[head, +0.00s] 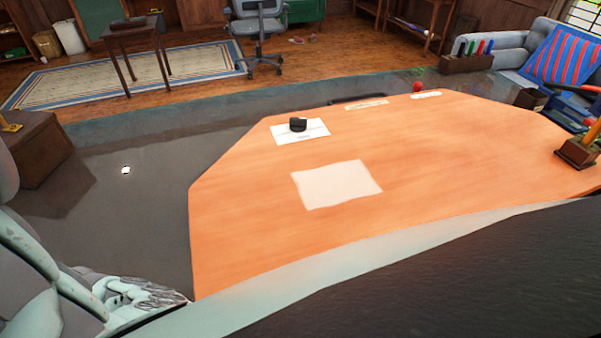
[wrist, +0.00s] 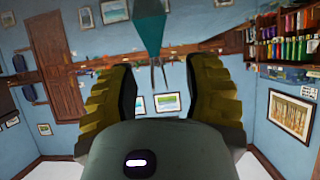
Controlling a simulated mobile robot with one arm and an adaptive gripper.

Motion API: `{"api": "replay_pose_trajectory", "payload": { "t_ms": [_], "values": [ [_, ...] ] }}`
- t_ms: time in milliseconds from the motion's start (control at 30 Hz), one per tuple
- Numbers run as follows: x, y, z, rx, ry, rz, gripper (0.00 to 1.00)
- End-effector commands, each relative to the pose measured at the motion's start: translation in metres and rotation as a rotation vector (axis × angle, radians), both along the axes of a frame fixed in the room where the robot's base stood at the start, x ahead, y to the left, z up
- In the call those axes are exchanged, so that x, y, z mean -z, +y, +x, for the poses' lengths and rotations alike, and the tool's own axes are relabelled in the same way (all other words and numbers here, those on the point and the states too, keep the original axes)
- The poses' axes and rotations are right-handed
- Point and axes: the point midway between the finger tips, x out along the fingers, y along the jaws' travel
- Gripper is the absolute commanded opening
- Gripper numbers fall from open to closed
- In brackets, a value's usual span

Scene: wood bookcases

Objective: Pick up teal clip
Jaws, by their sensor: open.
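I cannot make out a teal clip on the wooden desk (head: 440,150) in the head view. A small black object (head: 298,124) sits on a white paper (head: 287,136) near the desk's far left side. My gripper (wrist: 160,82) shows in the wrist view with its two yellow-and-black fingers wide apart and nothing between them. It points towards the room's walls, away from the desk. A tapered teal shape (wrist: 149,35) shows at the top of the wrist view beyond the fingers; I cannot tell what it is.
A larger blank sheet (head: 336,184) lies mid-desk. A small red object (head: 417,87) is at the far edge. A wooden holder (head: 577,152) stands at the right edge. A grey chair (head: 262,30) and small table (head: 136,30) stand beyond. Much of the desktop is bare.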

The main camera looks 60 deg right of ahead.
Motion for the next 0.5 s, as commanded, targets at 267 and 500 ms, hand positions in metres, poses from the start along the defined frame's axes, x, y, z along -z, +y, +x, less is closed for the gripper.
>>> {"api": "replay_pose_trajectory", "payload": {
  "t_ms": [267, 500],
  "values": [
    [-0.0003, 0.0000, 0.0001, 0.000, -0.001, 0.001, 0.27],
    [-0.0004, -0.0003, 0.0002, 0.001, -0.001, 0.000, 0.02]
  ]
}}
